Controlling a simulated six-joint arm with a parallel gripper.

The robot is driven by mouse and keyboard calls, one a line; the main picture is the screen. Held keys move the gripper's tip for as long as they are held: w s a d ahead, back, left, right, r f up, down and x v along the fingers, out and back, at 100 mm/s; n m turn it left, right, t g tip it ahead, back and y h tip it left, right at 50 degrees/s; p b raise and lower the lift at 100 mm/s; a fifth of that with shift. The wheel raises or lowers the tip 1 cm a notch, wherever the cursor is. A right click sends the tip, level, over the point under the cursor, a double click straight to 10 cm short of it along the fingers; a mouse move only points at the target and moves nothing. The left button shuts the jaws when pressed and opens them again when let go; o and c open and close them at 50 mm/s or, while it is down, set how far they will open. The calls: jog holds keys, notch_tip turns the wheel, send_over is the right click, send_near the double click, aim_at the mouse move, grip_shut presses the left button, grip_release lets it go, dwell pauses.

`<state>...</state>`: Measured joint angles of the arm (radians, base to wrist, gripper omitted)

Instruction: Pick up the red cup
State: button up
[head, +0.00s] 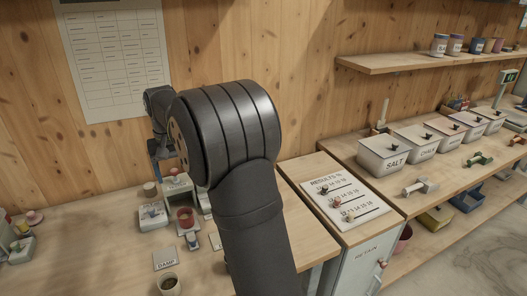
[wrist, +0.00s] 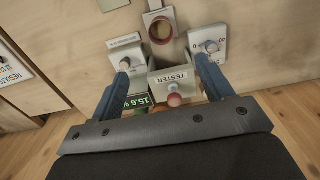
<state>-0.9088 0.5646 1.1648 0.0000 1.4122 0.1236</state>
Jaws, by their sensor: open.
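The red cup (head: 186,216) stands upright on the left bench in the head view, on or beside a small pale device. In the wrist view the red cup (wrist: 161,40) shows from above as a round open rim at the top centre, on a pale stand. My gripper (wrist: 163,68) is open, its two blue fingers spread wide with nothing held. The cup lies beyond the fingertips and apart from them. In the head view my gripper (head: 154,150) is above the bench, up and left of the cup, and partly hidden by my arm.
A grey tester box (wrist: 175,80) with a reddish knob (wrist: 174,100) sits between the fingers in view. White knobbed devices (wrist: 125,54) and (wrist: 207,46) flank it. A small dark-filled cup (head: 169,284) and a damp card (head: 166,258) lie nearer the front.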

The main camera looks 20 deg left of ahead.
jog(key=n, duration=0.9)
send_near(185, 213)
jog(key=f, duration=0.3)
jog(key=s+f, duration=0.1)
jog(key=f, duration=0.1)
jog(key=d+f, duration=0.1)
jog(key=f, duration=0.2)
jog(key=shift+s+d+f, duration=0.1)
jog(key=shift+s+f, duration=0.1)
jog(key=shift+f, duration=0.15)
jog(key=c, duration=1.1)
jog(key=shift+r, duration=0.2)
